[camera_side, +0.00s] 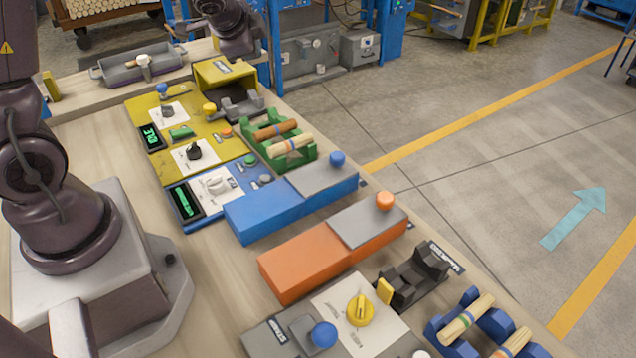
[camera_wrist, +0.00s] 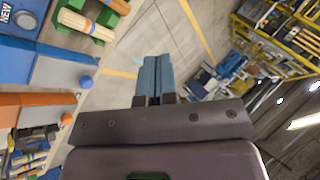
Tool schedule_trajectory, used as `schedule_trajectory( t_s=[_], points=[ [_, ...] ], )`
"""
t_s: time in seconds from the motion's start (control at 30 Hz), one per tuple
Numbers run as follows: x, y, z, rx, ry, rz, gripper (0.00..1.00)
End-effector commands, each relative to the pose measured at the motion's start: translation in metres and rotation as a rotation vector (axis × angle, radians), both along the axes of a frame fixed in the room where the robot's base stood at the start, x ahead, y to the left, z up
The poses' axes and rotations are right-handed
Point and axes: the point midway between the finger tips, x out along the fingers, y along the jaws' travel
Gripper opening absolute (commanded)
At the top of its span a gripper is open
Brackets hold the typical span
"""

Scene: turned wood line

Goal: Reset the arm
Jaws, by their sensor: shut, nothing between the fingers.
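My gripper (camera_wrist: 157,68) shows in the wrist view with its two blue fingers pressed together and nothing between them. It points out over open floor, clear of any object. In the side view, a dark part of my arm (camera_side: 232,27) shows at the top, above the far end of the bench; the fingers cannot be made out there. My arm's base stands at the left on the wooden bench (camera_side: 95,115).
The bench carries a yellow panel (camera_side: 150,105), a green rack (camera_side: 303,157) with turned wood pieces, a blue box (camera_side: 265,215), an orange box (camera_side: 300,265) and a blue rack (camera_side: 447,345) with more pieces. A grey tray (camera_side: 118,74) lies at the back.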

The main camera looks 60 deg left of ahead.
Motion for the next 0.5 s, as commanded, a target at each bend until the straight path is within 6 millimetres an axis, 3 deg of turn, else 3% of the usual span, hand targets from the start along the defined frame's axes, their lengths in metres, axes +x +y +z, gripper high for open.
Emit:
schedule_trajectory(
  t_s=[0.03, 0.2, 0.4, 0.5],
  points=[
    [-0.017, -0.013, 0.016, -0.046, -0.011, 0.105, 0.0],
    [-0.082, -0.071, 0.044, -0.269, 0.025, 0.388, 0.0],
    [-0.149, -0.151, 0.067, -0.542, 0.08, 0.494, 0.0],
    [-0.17, -0.179, 0.077, -0.632, 0.068, 0.47, 0.0]
  ],
)
